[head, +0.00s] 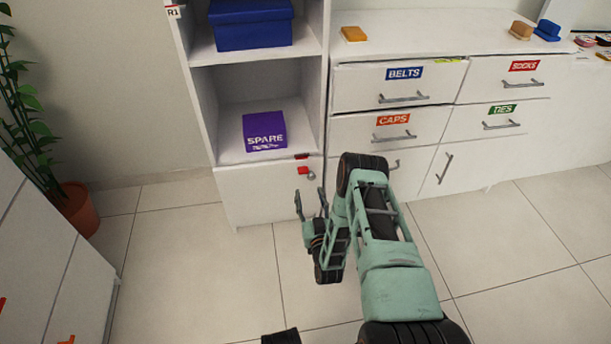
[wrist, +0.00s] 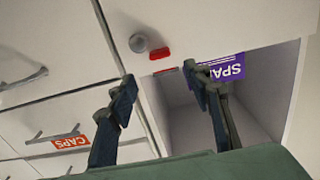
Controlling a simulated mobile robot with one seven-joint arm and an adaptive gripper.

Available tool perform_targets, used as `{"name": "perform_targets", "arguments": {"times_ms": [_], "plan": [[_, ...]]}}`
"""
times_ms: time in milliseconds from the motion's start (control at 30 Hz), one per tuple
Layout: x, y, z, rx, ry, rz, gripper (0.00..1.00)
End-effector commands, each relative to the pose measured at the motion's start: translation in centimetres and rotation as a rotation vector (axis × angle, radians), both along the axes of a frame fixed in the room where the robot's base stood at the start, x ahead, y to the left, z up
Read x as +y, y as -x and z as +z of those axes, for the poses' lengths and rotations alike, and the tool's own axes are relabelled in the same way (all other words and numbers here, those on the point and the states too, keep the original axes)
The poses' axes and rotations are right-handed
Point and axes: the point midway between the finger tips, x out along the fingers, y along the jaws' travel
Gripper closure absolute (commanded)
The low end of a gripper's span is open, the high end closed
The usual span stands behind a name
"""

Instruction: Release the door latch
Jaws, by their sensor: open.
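The lower cabinet door (head: 262,195) is white and looks shut, below the open shelf. A small red latch (head: 303,170) sits near its upper right corner, with a round grey knob (head: 311,176) beside it. A second red piece (head: 301,156) is on the shelf edge just above. In the wrist view the picture is turned over; the red latch (wrist: 159,53), knob (wrist: 138,43) and second red piece (wrist: 166,71) show near the fingertips. My gripper (head: 309,196) is open and empty, in front of the door just below the latch. It also shows in the wrist view (wrist: 160,80).
A purple SPARE box (head: 264,131) stands on the shelf above the door, and a blue box (head: 250,25) higher up. Drawers with bar handles (head: 404,97) stand to the right. A potted plant (head: 75,210) is at left. The tiled floor in front is clear.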

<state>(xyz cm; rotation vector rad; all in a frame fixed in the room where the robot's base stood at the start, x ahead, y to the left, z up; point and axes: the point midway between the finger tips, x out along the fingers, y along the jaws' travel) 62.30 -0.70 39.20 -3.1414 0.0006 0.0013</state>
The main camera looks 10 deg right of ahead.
Motion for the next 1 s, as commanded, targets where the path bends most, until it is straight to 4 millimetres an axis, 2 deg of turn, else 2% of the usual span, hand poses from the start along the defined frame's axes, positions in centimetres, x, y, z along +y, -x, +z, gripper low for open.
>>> {"name": "perform_targets", "arguments": {"times_ms": [300,500,700,933,1000], "plan": [[0.0,-5.9,-0.1,-0.006,0.001,0.000,0.54],[0.0,-8.9,0.0,-0.004,0.000,0.001,0.54],[0.0,-10.0,0.1,-0.001,0.000,0.001,0.54],[0.0,-10.1,0.1,-0.001,0.000,0.001,0.54],[0.0,-10.1,0.1,-0.001,0.000,0.001,0.60]]}}
